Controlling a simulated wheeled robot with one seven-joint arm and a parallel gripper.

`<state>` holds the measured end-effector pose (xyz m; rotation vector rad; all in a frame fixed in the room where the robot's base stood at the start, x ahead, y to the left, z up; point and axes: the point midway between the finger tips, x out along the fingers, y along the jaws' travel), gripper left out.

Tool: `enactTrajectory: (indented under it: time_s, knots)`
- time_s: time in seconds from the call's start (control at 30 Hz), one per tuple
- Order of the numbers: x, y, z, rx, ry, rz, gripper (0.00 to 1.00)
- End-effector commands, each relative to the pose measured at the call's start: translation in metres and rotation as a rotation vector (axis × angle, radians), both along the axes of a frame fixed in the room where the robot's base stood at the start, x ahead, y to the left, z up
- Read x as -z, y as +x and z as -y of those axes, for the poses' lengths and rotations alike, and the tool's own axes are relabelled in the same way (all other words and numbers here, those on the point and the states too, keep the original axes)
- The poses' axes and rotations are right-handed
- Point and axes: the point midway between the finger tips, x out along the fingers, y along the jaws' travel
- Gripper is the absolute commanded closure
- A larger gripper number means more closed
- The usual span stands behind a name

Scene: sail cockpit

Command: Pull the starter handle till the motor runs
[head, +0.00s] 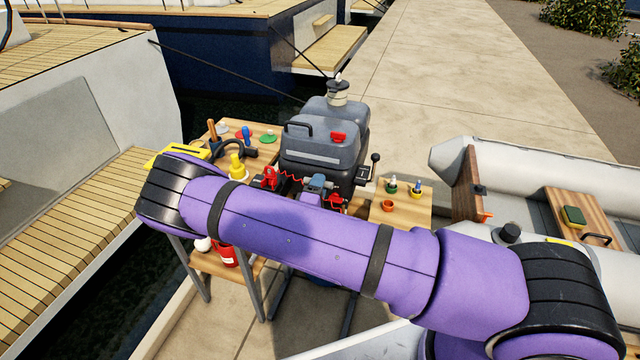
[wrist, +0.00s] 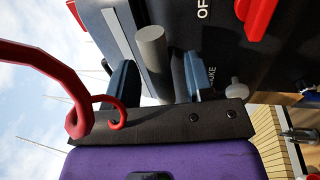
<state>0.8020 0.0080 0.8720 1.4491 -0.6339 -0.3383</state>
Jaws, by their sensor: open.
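The grey outboard motor (head: 325,135) stands upright beyond my arm; its dark casing fills the upper part of the wrist view (wrist: 220,40). A grey cylinder, which looks like the starter handle (wrist: 153,48), sticks out from the casing in the wrist view. My gripper (wrist: 160,65) is open, with one blue-grey finger on each side of this handle. I cannot tell whether either finger touches it. In the head view my gripper (head: 317,183) is small, in front of the motor's lower casing, and the handle cannot be made out there.
A red coiled cord (wrist: 60,75) hangs close to the wrist camera. A wooden side table (head: 205,160) with tools and bottles stands left of the motor. A smaller one (head: 410,212) with cups stands right. A grey inflatable boat (head: 510,150) lies further right.

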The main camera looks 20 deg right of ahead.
Motion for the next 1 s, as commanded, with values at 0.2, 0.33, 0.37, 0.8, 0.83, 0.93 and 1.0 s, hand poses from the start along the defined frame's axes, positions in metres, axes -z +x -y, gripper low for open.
enactTrajectory:
  time_s: [0.2, 0.33, 0.37, 0.8, 0.83, 0.93, 1.0]
  knots:
    - [-0.002, 0.009, 0.007, -0.001, -0.001, -0.001, 0.52]
    - [-0.002, 0.01, 0.007, -0.001, -0.001, -0.001, 0.52]
    - [-0.002, 0.01, 0.007, -0.001, -0.001, -0.001, 0.52]
    - [-0.003, 0.009, 0.007, 0.0, 0.0, 0.0, 1.0]
    - [-0.003, 0.009, 0.006, 0.0, 0.0, 0.0, 1.0]
    - [-0.003, 0.004, 0.003, -0.001, 0.0, 0.0, 1.0]
    - [-0.003, -0.003, -0.002, -0.001, 0.0, -0.001, 1.0]
